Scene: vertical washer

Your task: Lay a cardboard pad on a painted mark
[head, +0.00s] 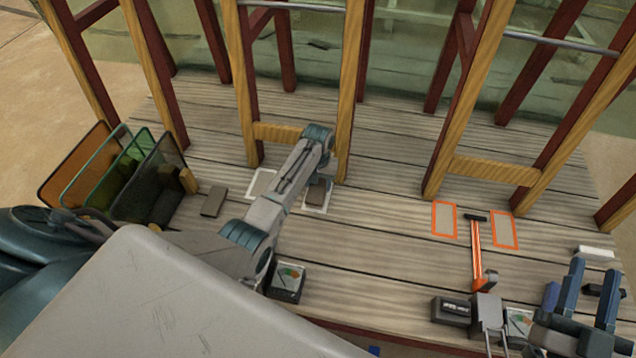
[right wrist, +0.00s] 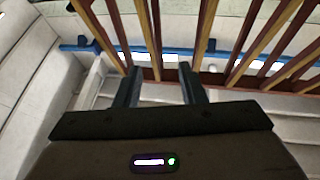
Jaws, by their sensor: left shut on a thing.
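My left gripper (head: 320,175) points down over the deck, with its fingertips largely hidden behind its own body. It is shut on a brown cardboard pad (head: 316,193), which shows just below it, inside a white-outlined painted mark (head: 307,207). I cannot tell whether this pad touches the deck. Another white-outlined mark (head: 262,184) is to its left, partly hidden by my arm. Two orange-outlined marks (head: 444,219) (head: 503,230) lie at the right. My right gripper (head: 585,290) is open and empty, its fingers apart in the right wrist view (right wrist: 160,88).
Wooden trestle legs (head: 245,90) stand behind the marks. A rack of coloured panels (head: 120,180) is at the left. An orange-handled tool (head: 476,255) lies between the orange marks. Gauge boxes (head: 287,281) and a black box (head: 451,310) sit near the front edge. The middle deck is clear.

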